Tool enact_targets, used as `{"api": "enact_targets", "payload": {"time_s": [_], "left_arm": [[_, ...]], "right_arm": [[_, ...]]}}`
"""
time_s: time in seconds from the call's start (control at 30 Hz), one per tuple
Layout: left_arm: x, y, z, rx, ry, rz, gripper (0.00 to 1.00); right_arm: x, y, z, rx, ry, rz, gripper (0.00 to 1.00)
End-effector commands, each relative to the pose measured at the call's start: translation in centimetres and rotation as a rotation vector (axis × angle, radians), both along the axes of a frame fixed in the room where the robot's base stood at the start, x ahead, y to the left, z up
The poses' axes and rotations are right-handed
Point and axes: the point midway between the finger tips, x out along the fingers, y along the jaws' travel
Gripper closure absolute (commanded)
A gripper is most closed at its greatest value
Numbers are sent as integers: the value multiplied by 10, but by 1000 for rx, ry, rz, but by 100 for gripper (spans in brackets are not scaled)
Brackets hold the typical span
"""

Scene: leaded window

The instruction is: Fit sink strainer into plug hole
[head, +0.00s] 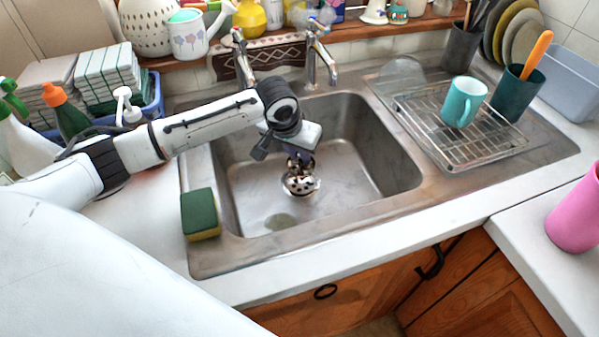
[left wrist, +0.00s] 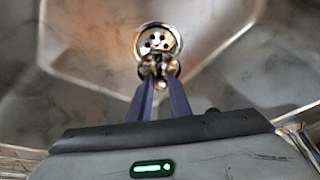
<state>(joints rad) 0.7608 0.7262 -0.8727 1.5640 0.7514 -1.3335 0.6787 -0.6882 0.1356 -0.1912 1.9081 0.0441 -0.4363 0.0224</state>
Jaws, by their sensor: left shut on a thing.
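The plug hole (head: 300,186) is a shiny round fitting with dark holes in the sink floor. It also shows in the left wrist view (left wrist: 157,39), just beyond my fingertips. My left gripper (head: 300,160) points down into the sink, its fingers shut on a small shiny metal piece, the sink strainer (left wrist: 158,67). In the left wrist view the strainer overlaps the near edge of the plug hole. I cannot tell whether it touches the fitting or hangs just above it. The fingers hide part of the strainer. My right gripper is not in view.
The steel sink basin (head: 375,165) is otherwise empty around my gripper. A green and yellow sponge (head: 200,215) lies on its front left rim. Two taps (head: 317,60) stand behind. A wire rack (head: 460,140) with a turquoise mug (head: 463,103) is right.

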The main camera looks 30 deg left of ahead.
Motion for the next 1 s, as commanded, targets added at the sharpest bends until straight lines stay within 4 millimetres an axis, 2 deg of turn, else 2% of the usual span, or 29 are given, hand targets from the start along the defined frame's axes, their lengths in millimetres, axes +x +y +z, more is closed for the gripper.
{"api": "enact_targets", "payload": {"time_s": [0.07,0.13,0.37,0.63,0.73,1.0], "left_arm": [[-1,0,-17,-1,3,1,100],[0,-1,-30,-2,-2,-1,100],[0,-1,-36,-1,-2,0,100],[0,0,-69,-1,-2,1,100],[0,-1,-72,-1,-2,1,100],[0,-1,-69,-2,-1,0,100]], "right_arm": [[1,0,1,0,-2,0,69],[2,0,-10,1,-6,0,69],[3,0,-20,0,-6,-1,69],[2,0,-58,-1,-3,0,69],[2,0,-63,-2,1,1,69],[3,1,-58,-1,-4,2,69]]}}
